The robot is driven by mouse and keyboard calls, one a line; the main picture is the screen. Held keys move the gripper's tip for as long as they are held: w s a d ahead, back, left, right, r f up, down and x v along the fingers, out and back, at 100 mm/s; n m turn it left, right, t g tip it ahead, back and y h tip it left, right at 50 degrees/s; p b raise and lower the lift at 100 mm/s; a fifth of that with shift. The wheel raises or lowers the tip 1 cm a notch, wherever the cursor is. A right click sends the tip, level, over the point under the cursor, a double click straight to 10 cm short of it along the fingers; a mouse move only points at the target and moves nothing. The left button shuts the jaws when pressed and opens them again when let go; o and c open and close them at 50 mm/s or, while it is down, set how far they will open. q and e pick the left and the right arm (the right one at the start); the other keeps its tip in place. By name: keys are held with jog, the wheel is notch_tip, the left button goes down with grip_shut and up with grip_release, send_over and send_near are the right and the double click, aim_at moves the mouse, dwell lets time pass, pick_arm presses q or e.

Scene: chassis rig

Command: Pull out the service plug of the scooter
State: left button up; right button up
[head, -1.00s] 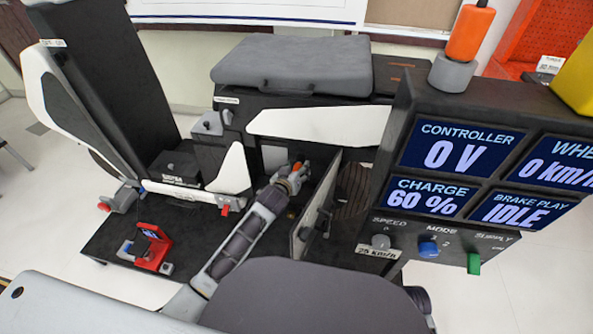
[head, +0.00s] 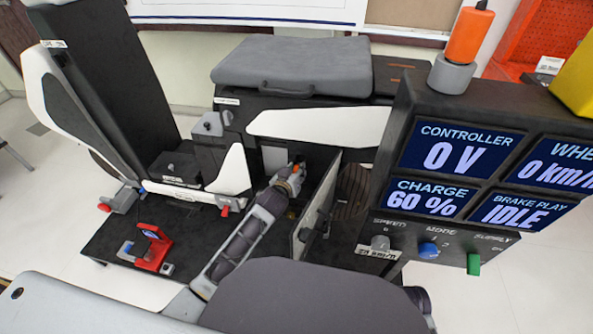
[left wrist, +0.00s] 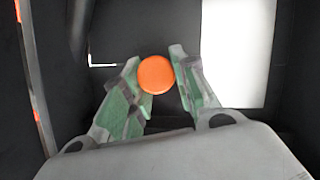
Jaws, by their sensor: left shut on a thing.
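The scooter (head: 318,122) stands on a black platform, with its grey seat (head: 292,64) on top. My left gripper (head: 294,172) reaches into an opening in its side, below the white panel. In the left wrist view my left gripper (left wrist: 158,80) has its green-padded fingers on both sides of a round orange end, which looks like the service plug (left wrist: 155,74). In the head view only a bit of orange shows at the fingertips. How far the plug sits in its socket is hidden. My right gripper is not in view.
An open hatch door (head: 316,205) stands just right of my left gripper. The display panel (head: 465,165) at right reads controller 0 V and charge 60 %. A red device (head: 153,248) sits on the platform at left. An orange cylinder (head: 468,36) stands on the panel.

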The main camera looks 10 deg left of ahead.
pick_arm(q)
jog(key=shift+s+f+p, duration=0.15)
jog(key=shift+s+p, duration=0.35)
jog(key=shift+s, duration=0.7)
jog(key=shift+s+f+p, duration=0.1)
jog(key=shift+s+p, duration=0.35)
jog(key=shift+s, duration=0.75)
jog(key=shift+s+f+p, duration=0.2)
jog(key=shift+s+p, duration=0.6)
jog(key=shift+s, duration=1.55)
